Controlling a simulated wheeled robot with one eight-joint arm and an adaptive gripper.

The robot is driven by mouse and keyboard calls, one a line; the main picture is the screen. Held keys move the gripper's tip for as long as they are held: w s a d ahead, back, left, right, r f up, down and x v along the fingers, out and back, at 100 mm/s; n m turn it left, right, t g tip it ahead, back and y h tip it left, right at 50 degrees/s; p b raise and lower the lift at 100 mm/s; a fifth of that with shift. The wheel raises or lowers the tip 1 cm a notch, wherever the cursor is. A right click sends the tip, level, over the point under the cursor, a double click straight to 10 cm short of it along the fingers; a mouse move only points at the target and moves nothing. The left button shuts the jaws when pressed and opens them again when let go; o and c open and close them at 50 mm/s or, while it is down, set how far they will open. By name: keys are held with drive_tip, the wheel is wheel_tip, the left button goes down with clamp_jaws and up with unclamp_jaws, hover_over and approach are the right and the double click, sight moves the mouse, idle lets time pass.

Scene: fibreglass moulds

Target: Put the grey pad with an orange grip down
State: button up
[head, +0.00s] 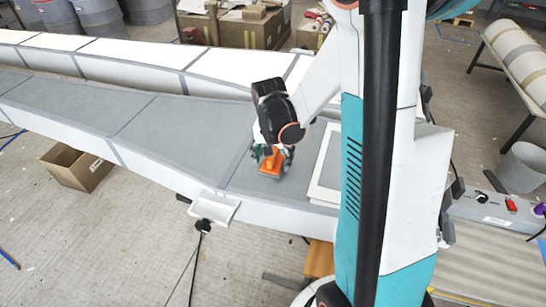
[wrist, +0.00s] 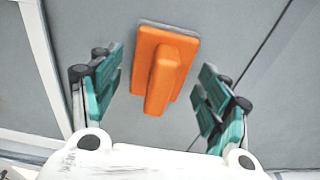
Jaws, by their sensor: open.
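The grey pad with an orange grip (wrist: 166,65) lies on the grey mould surface (wrist: 270,90), its orange grip facing up. Only a thin grey edge of the pad shows around the orange part. In the head view the orange grip (head: 272,163) shows below my wrist, partly covered by my fingers. My gripper (wrist: 160,85) is open, with one green finger on each side of the grip and a gap between each finger and it. In the head view my gripper (head: 271,156) is low over the mould.
A white frame (head: 326,170) lies on the mould to the right of the gripper. A white tray (head: 214,208) is at the mould's front edge. A cardboard box (head: 77,167) stands on the floor at left. The mould surface left of the pad is clear.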

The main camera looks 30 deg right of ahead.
wheel_tip(320, 180, up, 12)
drive_tip(key=a+p, duration=0.1)
drive_tip(key=p, duration=0.2)
drive_tip(key=shift+s, duration=0.45)
drive_tip(key=shift+r, duration=0.1)
